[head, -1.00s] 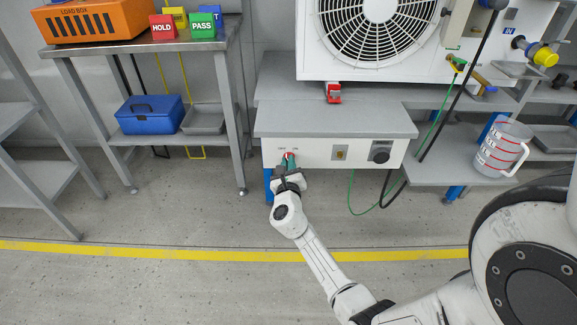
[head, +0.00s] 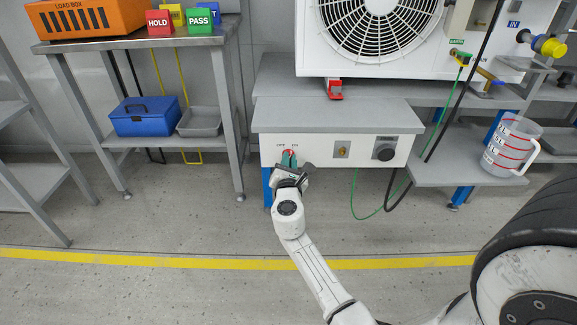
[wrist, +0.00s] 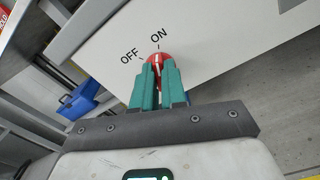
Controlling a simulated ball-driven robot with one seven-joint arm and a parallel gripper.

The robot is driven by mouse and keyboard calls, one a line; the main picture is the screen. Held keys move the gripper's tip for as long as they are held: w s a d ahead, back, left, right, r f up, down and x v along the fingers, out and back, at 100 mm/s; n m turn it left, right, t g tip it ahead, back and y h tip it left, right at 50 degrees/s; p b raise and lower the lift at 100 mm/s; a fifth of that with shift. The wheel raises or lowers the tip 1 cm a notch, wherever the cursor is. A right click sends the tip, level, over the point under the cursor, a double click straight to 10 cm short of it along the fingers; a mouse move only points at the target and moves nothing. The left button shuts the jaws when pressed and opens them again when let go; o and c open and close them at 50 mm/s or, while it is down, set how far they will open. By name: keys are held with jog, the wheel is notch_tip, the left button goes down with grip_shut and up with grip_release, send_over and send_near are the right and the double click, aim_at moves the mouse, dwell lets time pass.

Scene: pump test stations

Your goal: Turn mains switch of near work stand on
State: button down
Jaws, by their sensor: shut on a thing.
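The mains switch is a red round knob on the white front panel of the near work stand (head: 375,150), with OFF and ON printed above it. In the wrist view the red knob (wrist: 160,58) shows between and just beyond my fingertips, with a pale mark on its face. The fingers (wrist: 159,72) hide the knob's lower part. The gripper body is rolled relative to the panel.
A green cable (head: 357,205) hangs below. A steel table (head: 130,42) stands at left. The floor before the stand is clear.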

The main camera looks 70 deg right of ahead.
jog(key=shift+m, duration=0.5)
jog(key=shift+b, duration=0.3)
jog(key=c, duration=1.2)
grip_release()
jog(key=p+v, duration=0.2)
jog(key=v, duration=0.8)
jog(key=shift+s+a+p, duration=0.15)
jog(key=shift+a+p, duration=0.2)
jog(key=shift+a, duration=0.05)
